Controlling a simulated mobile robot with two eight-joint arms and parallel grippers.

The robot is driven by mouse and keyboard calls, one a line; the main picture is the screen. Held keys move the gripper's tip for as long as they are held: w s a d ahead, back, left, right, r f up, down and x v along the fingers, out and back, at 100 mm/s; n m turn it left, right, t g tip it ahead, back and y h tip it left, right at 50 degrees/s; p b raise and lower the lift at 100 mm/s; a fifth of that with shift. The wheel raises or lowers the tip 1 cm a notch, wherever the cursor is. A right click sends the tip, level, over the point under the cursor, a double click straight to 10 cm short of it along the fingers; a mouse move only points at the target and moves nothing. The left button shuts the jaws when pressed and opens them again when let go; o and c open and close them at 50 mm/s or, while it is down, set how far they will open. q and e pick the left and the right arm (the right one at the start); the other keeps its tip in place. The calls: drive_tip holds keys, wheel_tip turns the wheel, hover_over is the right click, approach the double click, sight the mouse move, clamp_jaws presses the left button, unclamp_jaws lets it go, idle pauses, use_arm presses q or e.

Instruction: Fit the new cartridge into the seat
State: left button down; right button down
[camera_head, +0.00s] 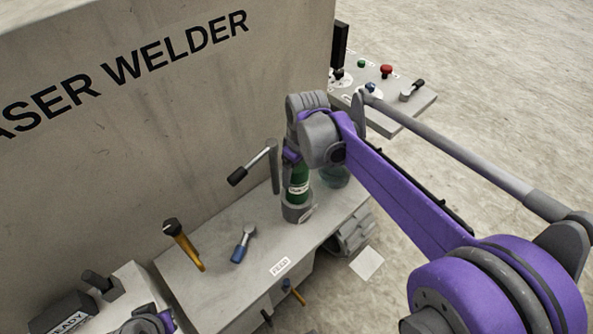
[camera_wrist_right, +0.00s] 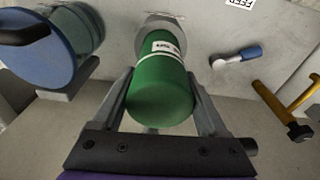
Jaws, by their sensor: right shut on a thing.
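The cartridge is a green cylinder with a white label (camera_head: 298,188). It stands upright in the head view at the grey ring-shaped seat (camera_head: 297,213) on the bench. In the right wrist view the green cartridge (camera_wrist_right: 160,98) lies between the two fingers of my right gripper (camera_wrist_right: 162,105), which is shut on it. Its far end meets the grey seat (camera_wrist_right: 160,24); how deep it sits I cannot tell. In the head view my right arm and wrist hide the cartridge's top. My left gripper is not clearly in view; a purple and grey part of mine shows at the bottom left.
A blue-lidded clear jar (camera_wrist_right: 58,50) stands close beside the cartridge. A grey lever with a black grip (camera_head: 255,165) stands left of it. The LASER WELDER wall (camera_head: 200,110) rises behind.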

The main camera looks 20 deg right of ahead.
sight(301, 166)
drive_tip(key=shift+f+b, duration=0.95)
drive_tip(key=shift+f, duration=0.6)
unclamp_jaws()
drive_tip(key=r, duration=0.7)
drive_tip(key=s+r+p, duration=0.1)
drive_tip(key=r, duration=0.2)
drive_tip(key=shift+s+d+r, duration=0.1)
drive_tip(key=shift+d+r, duration=0.15)
drive_tip(key=shift+r, duration=0.1)
drive_tip(key=s+a+f+m+t+p, duration=0.1)
drive_tip(key=s+f, duration=0.3)
drive_tip(key=s, duration=0.4)
drive_tip(key=s+a+f+m+t+p, duration=0.2)
drive_tip(key=s+f+m+t+p, duration=0.1)
drive_tip(key=s, duration=0.6)
drive_tip(key=shift+f+m+h+p, duration=0.3)
drive_tip(key=shift+f+p, duration=0.2)
